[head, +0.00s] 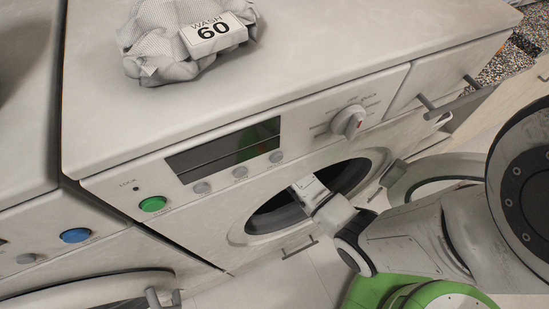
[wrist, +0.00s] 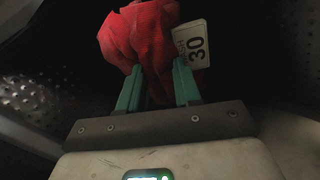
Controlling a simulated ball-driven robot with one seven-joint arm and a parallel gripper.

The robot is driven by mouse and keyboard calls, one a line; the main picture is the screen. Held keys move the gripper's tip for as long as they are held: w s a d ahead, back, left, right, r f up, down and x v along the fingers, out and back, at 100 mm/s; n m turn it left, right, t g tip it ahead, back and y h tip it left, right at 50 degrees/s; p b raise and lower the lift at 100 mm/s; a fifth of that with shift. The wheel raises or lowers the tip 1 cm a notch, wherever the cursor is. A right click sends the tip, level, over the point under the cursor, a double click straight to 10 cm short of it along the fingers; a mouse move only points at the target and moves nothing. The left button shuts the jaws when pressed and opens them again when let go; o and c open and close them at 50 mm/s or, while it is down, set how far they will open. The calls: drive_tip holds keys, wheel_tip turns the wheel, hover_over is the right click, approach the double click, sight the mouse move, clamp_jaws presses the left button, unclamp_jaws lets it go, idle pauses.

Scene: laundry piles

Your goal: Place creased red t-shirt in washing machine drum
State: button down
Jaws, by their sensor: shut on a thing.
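The creased red t-shirt (wrist: 140,38) shows in the wrist view as a bunched red cloth with a white tag reading 30 (wrist: 192,44). My gripper (wrist: 158,85) is shut on it with two green fingers. Dark perforated drum walls (wrist: 35,95) lie on both sides, so the gripper and shirt are inside the washing machine drum. In the head view my wrist reaches through the round opening of the washing machine (head: 290,140), and the drum opening (head: 268,222) is dark. The fingers and shirt are hidden there. I cannot tell whether the shirt touches the drum.
The round door (head: 440,168) stands open to the right of the opening. A white cloth bundle (head: 175,40) with a WASH 60 tag lies on top of the machine. Another machine with a blue button (head: 76,235) stands at the left. A drawer handle (head: 455,102) sticks out at right.

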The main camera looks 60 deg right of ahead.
drive_tip(key=shift+w+f+b, duration=0.1)
drive_tip(key=shift+f+b, duration=1.6)
drive_tip(key=shift+b, duration=0.4)
drive_tip(key=shift+f, duration=0.15)
drive_tip(key=c, duration=0.8)
unclamp_jaws()
drive_tip(key=shift+r+p, duration=0.85)
drive_tip(key=shift+r, duration=3.05)
